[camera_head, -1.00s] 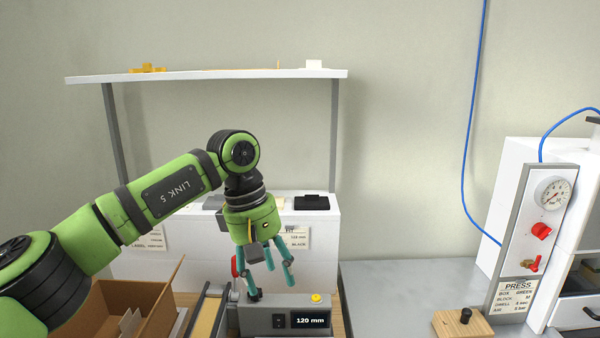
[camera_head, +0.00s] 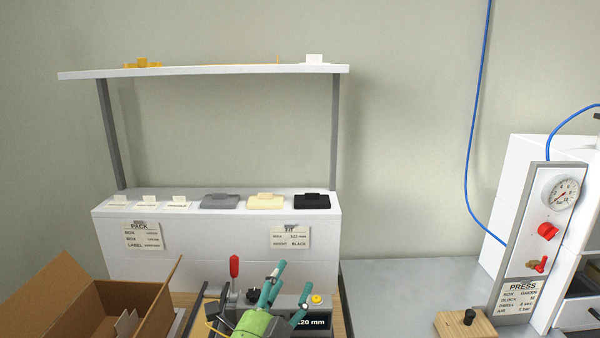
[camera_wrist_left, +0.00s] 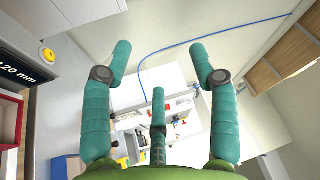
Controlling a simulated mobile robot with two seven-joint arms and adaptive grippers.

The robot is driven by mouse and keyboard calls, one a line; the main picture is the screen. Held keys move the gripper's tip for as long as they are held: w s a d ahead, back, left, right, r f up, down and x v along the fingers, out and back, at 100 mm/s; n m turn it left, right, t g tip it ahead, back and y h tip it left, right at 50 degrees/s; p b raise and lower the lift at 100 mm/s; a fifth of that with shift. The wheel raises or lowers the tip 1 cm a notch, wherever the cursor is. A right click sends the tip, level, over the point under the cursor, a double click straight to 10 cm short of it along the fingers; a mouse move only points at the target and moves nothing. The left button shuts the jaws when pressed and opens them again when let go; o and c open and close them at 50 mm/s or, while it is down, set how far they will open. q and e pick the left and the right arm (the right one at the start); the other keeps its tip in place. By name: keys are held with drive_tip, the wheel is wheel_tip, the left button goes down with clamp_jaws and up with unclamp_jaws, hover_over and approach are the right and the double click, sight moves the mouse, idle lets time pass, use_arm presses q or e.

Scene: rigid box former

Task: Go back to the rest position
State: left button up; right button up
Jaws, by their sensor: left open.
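My left gripper (camera_head: 284,288) is green with teal fingers and shows at the bottom middle of the head view, in front of the grey unit with the 120 mm display (camera_head: 312,322). Its fingers are spread and nothing is between them. In the left wrist view the open fingers (camera_wrist_left: 160,75) point toward the wall and a distant shelf with small items. Most of the left arm is out of the head view. My right gripper is not in view.
An open cardboard box (camera_head: 95,305) stands at the lower left. A red-handled lever (camera_head: 234,266) rises beside the display unit. A white ledge (camera_head: 215,240) holds several small pads and cards. The press panel (camera_head: 530,240) and a wooden block (camera_head: 465,325) are at the right. Grey bench between is clear.

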use_arm(q)
drive_tip(key=s+a+f+n+g+y, duration=0.4)
drive_tip(key=s+a+f+n, duration=0.15)
drive_tip(key=f, duration=0.45)
drive_tip(key=s+a+f+n+g+y, duration=0.3)
drive_tip(key=s+a+f+n+g, duration=0.25)
drive_tip(key=f, duration=0.45)
drive_tip(key=s+a+f+n+g, duration=0.3)
drive_tip(key=s+f, duration=0.2)
drive_tip(key=s, duration=0.4)
drive_tip(key=s+a+f+n+g, duration=0.3)
drive_tip(key=s+f, duration=0.2)
drive_tip(key=s, duration=0.5)
wheel_tip(320, 180, down, 26)
drive_tip(key=s+g+b, duration=0.1)
drive_tip(key=b, duration=0.4)
drive_tip(key=s+a+f+g+b, duration=0.1)
drive_tip(key=s+f+b, duration=0.4)
drive_tip(key=s+f, duration=1.1)
wheel_tip(320, 180, down, 4)
drive_tip(key=shift+s+a+r+y, duration=0.15)
drive_tip(key=shift+a+y, duration=0.25)
drive_tip(key=shift+a, duration=0.4)
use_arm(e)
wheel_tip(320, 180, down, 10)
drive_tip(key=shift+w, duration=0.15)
use_arm(q)
drive_tip(key=shift+g, duration=0.25)
